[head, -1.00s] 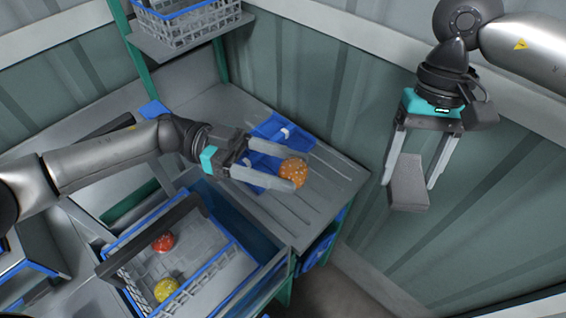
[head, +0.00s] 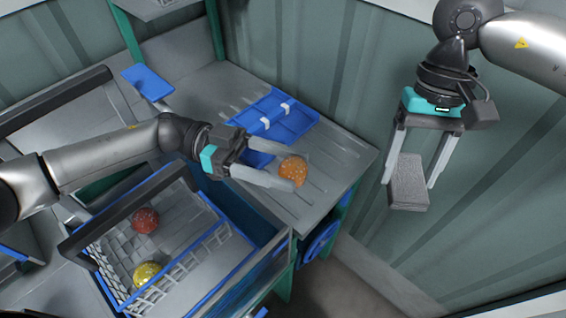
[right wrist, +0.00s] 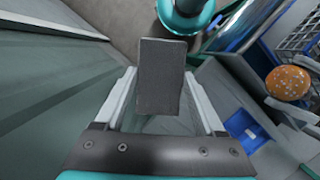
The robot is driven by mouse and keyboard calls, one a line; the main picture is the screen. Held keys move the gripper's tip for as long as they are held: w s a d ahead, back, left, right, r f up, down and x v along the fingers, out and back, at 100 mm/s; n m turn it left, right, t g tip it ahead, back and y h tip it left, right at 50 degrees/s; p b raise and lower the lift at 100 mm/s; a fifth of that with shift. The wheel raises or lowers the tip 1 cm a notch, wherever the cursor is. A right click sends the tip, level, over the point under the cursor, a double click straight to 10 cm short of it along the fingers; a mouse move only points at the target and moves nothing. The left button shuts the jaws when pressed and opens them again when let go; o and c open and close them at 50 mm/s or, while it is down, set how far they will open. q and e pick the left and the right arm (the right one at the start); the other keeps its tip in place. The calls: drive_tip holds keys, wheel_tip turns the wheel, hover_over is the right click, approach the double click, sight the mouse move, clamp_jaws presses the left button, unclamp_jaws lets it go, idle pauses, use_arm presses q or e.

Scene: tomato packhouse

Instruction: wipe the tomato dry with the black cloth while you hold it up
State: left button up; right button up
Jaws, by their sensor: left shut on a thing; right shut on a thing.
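The tomato (head: 293,170) is orange with pale spots all over it. My left gripper (head: 297,172) is shut on it and holds it up in front of the grey bench. The black cloth (head: 408,181) looks like a stiff dark grey pad. My right gripper (head: 410,170) is shut on it, and it hangs below the fingers, to the right of the tomato and apart from it. In the right wrist view the cloth (right wrist: 160,75) lies between the fingers, and the tomato (right wrist: 288,82) is at the right edge.
A blue divided tray (head: 290,122) lies on the grey bench (head: 350,155) behind the tomato. A blue-rimmed crate (head: 215,288) at lower left holds a red tomato (head: 145,220) and a yellow one (head: 147,273). A green-grey ribbed wall (head: 330,70) stands behind.

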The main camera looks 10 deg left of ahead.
sight(390, 199)
drive_tip(key=shift+f, duration=0.45)
drive_tip(key=shift+a, duration=0.1)
drive_tip(key=s+a+f+m+g+y, duration=0.1)
drive_tip(key=a+f+m+g+y, duration=0.2)
drive_tip(key=a+y, duration=0.6)
drive_tip(key=s+d+m+t+y, duration=0.1)
drive_tip(key=y, duration=0.2)
drive_tip(key=s+d+r+m+t+y, duration=0.1)
drive_tip(key=t+y, duration=0.1)
drive_tip(key=s+d+t+y, duration=0.1)
drive_tip(key=y, duration=0.2)
drive_tip(key=shift+d+r+m+t+y, duration=0.25)
drive_tip(key=shift+r+m+t+y, duration=0.05)
drive_tip(key=shift+r+m+t, duration=0.1)
drive_tip(key=shift+s+d+t, duration=0.1)
drive_tip(key=shift+d+t, duration=0.3)
drive_tip(key=shift+d, duration=0.05)
drive_tip(key=shift+w+a, duration=0.25)
drive_tip(key=shift+a, duration=0.7)
drive_tip(key=shift+w+a, duration=0.2)
drive_tip(key=shift+a, duration=0.75)
drive_tip(key=shift+w+a, duration=0.25)
drive_tip(key=shift+a, duration=0.7)
drive_tip(key=shift+w+a, duration=0.15)
drive_tip(key=shift+a, duration=0.45)
